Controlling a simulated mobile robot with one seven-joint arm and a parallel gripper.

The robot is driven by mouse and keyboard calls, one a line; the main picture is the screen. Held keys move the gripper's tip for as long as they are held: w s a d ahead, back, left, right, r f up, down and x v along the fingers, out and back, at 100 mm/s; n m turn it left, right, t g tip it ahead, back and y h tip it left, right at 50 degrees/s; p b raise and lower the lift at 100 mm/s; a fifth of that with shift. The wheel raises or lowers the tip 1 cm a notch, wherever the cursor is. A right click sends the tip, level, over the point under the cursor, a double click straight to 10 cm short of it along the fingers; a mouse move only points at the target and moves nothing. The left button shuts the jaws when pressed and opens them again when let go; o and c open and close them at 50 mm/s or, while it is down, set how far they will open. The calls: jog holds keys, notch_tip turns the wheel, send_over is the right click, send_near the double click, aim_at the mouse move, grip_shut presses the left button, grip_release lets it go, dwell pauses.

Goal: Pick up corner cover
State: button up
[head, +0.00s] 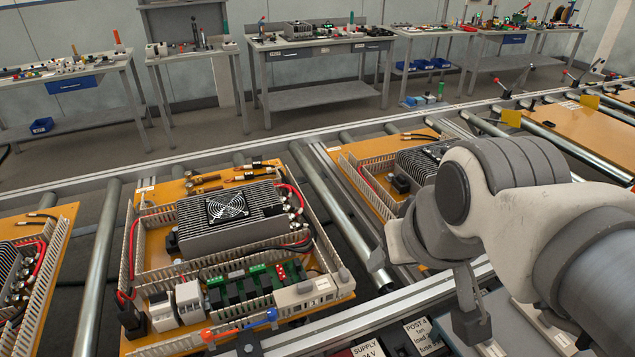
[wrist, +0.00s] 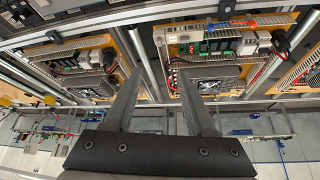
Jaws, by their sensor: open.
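I cannot make out a corner cover with certainty in either view. An orange board (head: 345,283) on the conveyor carries grey slotted wiring duct (head: 127,245) around a finned fan unit (head: 228,212). The same kind of board and its duct show upside down in the wrist view (wrist: 215,40). My gripper (wrist: 159,73) is open and empty, with its two dark fingers well apart. In the head view my gripper (head: 472,322) hangs at the lower right, to the right of the board and apart from it.
Labelled bins (head: 425,337) stand along the front edge, partly cut off and partly behind my arm. Other boards lie left and right (head: 365,178) on the conveyor, with metal rollers (head: 340,225) between. Workbenches (head: 318,47) with tools stand behind.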

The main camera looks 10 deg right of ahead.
jog(key=shift+o, duration=1.1)
jog(key=shift+w, duration=0.15)
jog(key=shift+o, duration=1.2)
jog(key=shift+w+a+m, duration=0.1)
jog(key=shift+w+m, duration=0.2)
jog(key=shift+w, duration=0.05)
jog(key=shift+o, duration=0.5)
jog(key=w+f+m+g+y+b, duration=0.1)
jog(key=w+f+m+g, duration=0.1)
jog(key=w+m, duration=0.2)
jog(key=w, duration=0.3)
jog(key=shift+w+a+f+b, duration=0.2)
jog(key=shift+w+f+b, duration=0.05)
jog(key=shift+w+b, duration=0.1)
jog(key=m+g+h+b, duration=0.1)
jog(key=m+g+b, duration=0.25)
jog(key=m, duration=0.65)
send_over(344, 272)
notch_tip(344, 272, down, 17)
jog(key=f, duration=1.1)
jog(key=shift+s+a+f, duration=0.2)
jog(key=shift+s+f, duration=0.1)
jog(key=shift+f, duration=0.05)
jog(key=shift+w+d+f+b, duration=0.15)
jog(key=shift+f+b, duration=0.1)
jog(key=shift+f, duration=1.1)
jog(key=shift+w+d+f+b, duration=0.15)
jog(key=shift+f+b, duration=0.1)
jog(key=shift+f, duration=1.05)
